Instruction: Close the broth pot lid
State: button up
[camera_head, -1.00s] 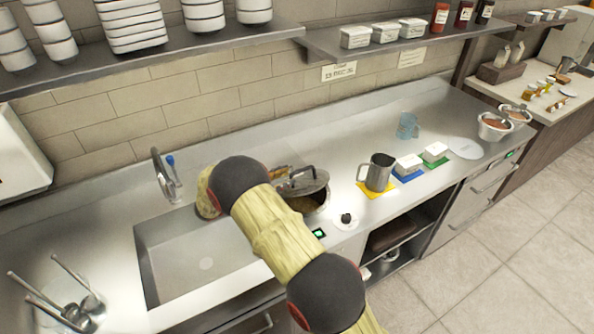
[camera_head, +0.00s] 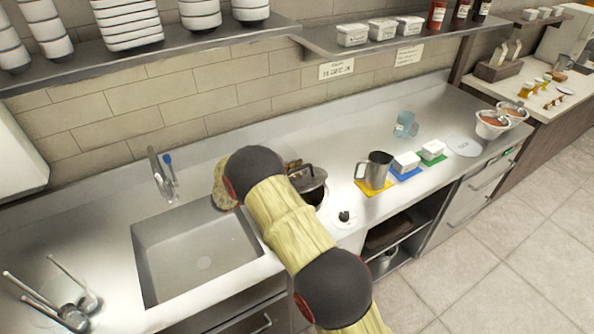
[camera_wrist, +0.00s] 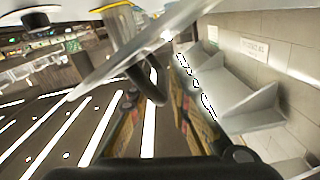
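The broth pot (camera_head: 321,198) stands on the counter right of the sink, partly hidden behind my arm in the head view. Its metal lid (camera_head: 312,180), with a dark handle, is at the top of the pot; how far it is tilted is hard to tell. In the wrist view the lid (camera_wrist: 165,30) shows nearly edge-on as a slanted disc, with its dark handle (camera_wrist: 150,86) pointing towards my gripper (camera_wrist: 156,108). The two fingers are apart, on either side of the handle's end, with visible gaps. In the head view my gripper is mostly hidden behind my arm.
A steel pitcher (camera_head: 376,170) stands on a yellow mat right of the pot. White tubs (camera_head: 405,161) and a blue cup (camera_head: 404,124) lie beyond. The sink (camera_head: 195,250) and tap (camera_head: 161,174) are to the left. A shelf (camera_head: 200,45) hangs above.

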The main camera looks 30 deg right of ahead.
grip_shut()
jog(key=shift+s+f, duration=0.1)
jog(key=shift+f, duration=0.05)
dwell(0.4)
jog(key=shift+s+f, duration=0.7)
jog(key=shift+f, duration=0.3)
jog(key=shift+o, duration=2)
grip_release()
jog(key=shift+w+a, duration=0.1)
jog(key=shift+w, duration=0.1)
jog(key=shift+s, duration=0.1)
jog(key=a, duration=1.2)
jog(key=shift+s, duration=0.25)
jog(key=shift+c, duration=0.4)
